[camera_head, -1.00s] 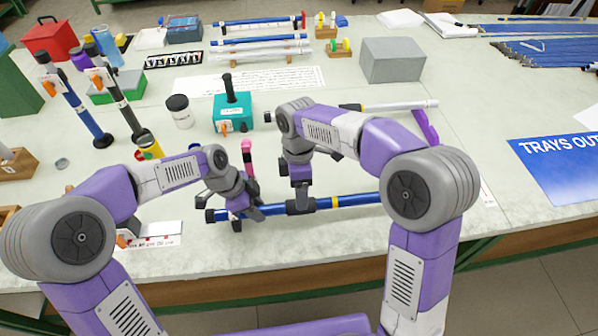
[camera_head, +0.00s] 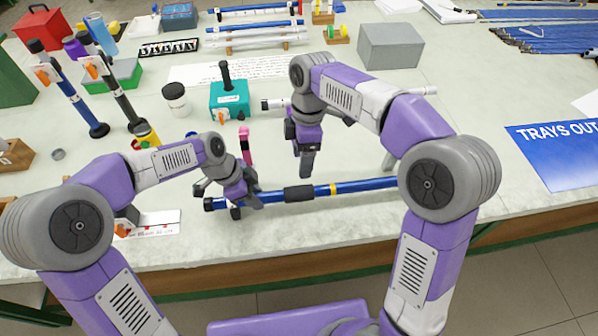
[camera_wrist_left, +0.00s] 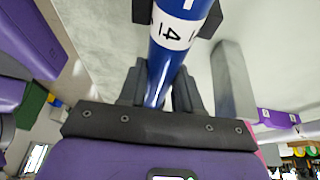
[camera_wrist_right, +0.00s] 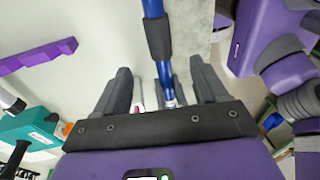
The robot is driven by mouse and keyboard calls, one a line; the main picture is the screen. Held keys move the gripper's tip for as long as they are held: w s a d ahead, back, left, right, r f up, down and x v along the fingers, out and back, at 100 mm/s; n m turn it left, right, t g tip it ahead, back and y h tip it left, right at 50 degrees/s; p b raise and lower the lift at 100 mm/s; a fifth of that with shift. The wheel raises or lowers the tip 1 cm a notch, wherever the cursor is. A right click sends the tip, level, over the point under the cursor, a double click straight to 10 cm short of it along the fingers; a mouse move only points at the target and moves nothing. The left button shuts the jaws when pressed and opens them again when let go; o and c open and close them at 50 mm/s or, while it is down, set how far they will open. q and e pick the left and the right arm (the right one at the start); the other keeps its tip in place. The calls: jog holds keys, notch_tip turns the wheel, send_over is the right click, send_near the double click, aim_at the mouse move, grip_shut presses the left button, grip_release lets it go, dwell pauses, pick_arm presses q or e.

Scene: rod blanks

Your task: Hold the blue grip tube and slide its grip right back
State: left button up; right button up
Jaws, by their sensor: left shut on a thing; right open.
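The blue grip tube (camera_head: 270,196) lies level near the front of the table, with a black end at its left, a yellow band and a black grip (camera_head: 298,194) partway along. My left gripper (camera_head: 240,204) is shut on the tube close to its left end. In the left wrist view the tube (camera_wrist_left: 160,75) runs between the fingers, with a white numbered label. My right gripper (camera_head: 306,170) is open and empty, above and behind the grip. In the right wrist view the grip (camera_wrist_right: 158,38) shows beyond the open fingers (camera_wrist_right: 165,90), apart from them.
A teal box (camera_head: 229,100) with a black post stands behind the left gripper. A white rod on a purple support lies behind my right arm. A grey box (camera_head: 391,46) stands further back. A printed card (camera_head: 150,224) lies at the front left.

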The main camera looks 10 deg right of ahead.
aim_at(303, 189)
jog(key=s+d+f+t+y, duration=0.1)
jog(key=s+d+t+y, duration=0.1)
jog(key=d+y, duration=0.15)
jog(key=x, duration=1.1)
jog(key=shift+d+f, duration=0.25)
jog(key=shift+f, duration=0.15)
jog(key=shift+c, duration=0.2)
